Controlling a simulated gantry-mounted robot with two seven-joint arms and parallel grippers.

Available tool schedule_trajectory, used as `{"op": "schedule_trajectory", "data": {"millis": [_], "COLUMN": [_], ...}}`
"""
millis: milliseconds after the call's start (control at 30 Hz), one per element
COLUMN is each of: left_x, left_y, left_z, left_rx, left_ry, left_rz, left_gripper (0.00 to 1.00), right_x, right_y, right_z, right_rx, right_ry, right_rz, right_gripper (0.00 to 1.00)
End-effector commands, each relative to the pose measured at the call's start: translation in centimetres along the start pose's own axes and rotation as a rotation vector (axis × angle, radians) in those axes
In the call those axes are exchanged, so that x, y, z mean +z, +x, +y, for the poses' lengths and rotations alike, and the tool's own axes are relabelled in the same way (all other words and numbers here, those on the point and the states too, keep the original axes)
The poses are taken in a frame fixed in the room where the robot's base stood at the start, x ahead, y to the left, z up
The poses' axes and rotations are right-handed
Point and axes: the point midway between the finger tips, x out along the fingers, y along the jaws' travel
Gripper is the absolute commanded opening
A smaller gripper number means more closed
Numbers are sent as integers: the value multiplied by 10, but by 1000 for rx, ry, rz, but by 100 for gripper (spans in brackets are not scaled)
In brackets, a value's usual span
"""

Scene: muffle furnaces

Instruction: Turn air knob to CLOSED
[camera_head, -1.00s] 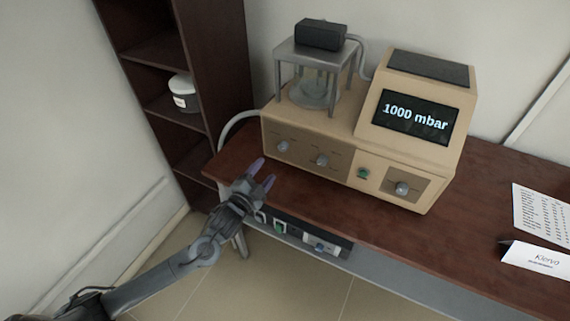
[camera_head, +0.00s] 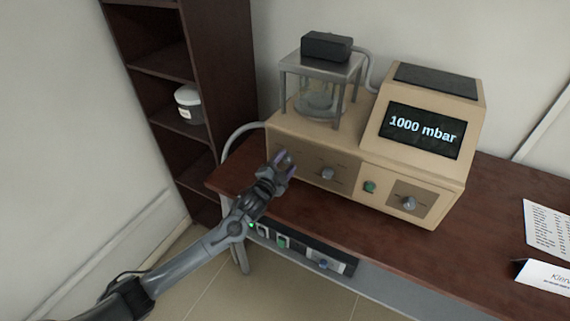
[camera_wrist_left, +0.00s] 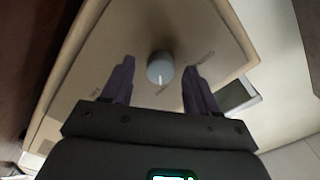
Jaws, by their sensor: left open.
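The beige machine (camera_head: 345,195) stands on the table with a row of grey knobs on its front. My left gripper (camera_head: 284,165) is open at the leftmost knob (camera_head: 286,157), which it partly hides in the head view. In the left wrist view, this round grey knob (camera_wrist_left: 160,67) sits between the two purple fingers, with a gap on each side. A white mark on the knob points down in that view, towards one of several small labels. I cannot read these labels surely. My right gripper is not in view.
A second knob (camera_head: 327,174), a green button (camera_head: 369,187) and a third knob (camera_head: 408,203) lie further right. The display (camera_head: 421,130) reads 1000 mbar. A glass chamber (camera_head: 318,97) stands on top.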

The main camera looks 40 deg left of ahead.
Motion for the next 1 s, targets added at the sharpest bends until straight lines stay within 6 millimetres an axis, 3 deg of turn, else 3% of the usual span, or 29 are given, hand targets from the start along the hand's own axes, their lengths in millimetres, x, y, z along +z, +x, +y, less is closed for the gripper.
{"op": "schedule_trajectory", "data": {"millis": [367,733,1000], "left_x": [0,0,0], "left_y": [4,3,3], "left_z": [0,0,-1], "left_rx": [1,0,1], "left_ry": [0,0,-28], "left_rz": [0,0,-2], "left_gripper": [59,3,3], "right_x": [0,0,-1], "right_y": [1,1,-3], "right_z": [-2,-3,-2], "right_rx": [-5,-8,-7], "right_ry": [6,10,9], "right_rz": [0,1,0], "right_gripper": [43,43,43]}}
